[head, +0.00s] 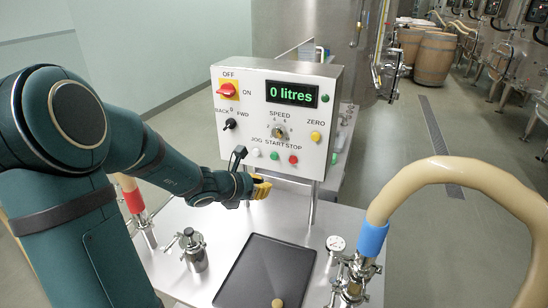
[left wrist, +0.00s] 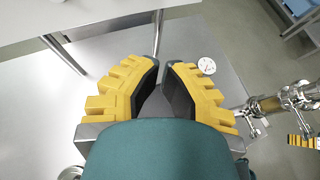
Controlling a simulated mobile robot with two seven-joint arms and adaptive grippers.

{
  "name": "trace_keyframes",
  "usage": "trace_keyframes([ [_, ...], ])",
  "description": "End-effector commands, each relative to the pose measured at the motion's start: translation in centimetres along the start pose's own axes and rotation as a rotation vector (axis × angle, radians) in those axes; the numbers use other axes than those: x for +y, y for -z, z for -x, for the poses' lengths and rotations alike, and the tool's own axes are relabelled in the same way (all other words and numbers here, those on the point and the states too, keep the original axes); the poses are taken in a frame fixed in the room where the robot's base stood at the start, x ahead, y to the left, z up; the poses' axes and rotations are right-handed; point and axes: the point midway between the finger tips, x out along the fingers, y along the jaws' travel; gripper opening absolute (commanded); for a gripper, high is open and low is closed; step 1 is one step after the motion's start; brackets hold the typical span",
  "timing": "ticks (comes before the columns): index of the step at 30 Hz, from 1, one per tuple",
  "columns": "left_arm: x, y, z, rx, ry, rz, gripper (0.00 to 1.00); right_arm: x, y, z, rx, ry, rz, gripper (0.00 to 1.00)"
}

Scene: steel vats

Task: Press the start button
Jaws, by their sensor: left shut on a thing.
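The control panel (head: 240,130) is a pale box on legs, and its display (head: 291,94) reads 0 litres. The green start button (head: 274,155) is in the bottom row, between the white jog button (head: 255,152) and the red stop button (head: 293,159). My left gripper (head: 262,187) has yellow fingers and is below the row, near the panel's lower edge. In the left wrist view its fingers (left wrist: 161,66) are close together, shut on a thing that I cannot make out. The buttons do not show in that view.
The panel also has an on/off switch (head: 227,90), a black direction switch (head: 229,124), a speed knob (head: 279,132) and a yellow zero button (head: 315,136). A black tray (head: 268,268) lies on the steel table. A beige hose (head: 440,170) arches at the right.

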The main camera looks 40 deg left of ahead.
Motion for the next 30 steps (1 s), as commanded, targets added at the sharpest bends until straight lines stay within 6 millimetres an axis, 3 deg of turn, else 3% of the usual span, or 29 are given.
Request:
trace_keyframes([
  [8,0.8,-0.8,-1.4,0.001,0.002,-0.001,0.0,-0.2,0.1,0.5,0.002,0.0,-0.001,0.47],
  [21,3.0,-3.2,-5.9,0.0,0.003,-0.001,0.0,-0.7,0.4,2.0,0.004,0.003,-0.001,0.47],
  [30,3.7,-3.7,-7.0,0.001,0.001,-0.002,0.0,-0.7,0.4,2.2,0.004,0.003,-0.001,0.47],
])
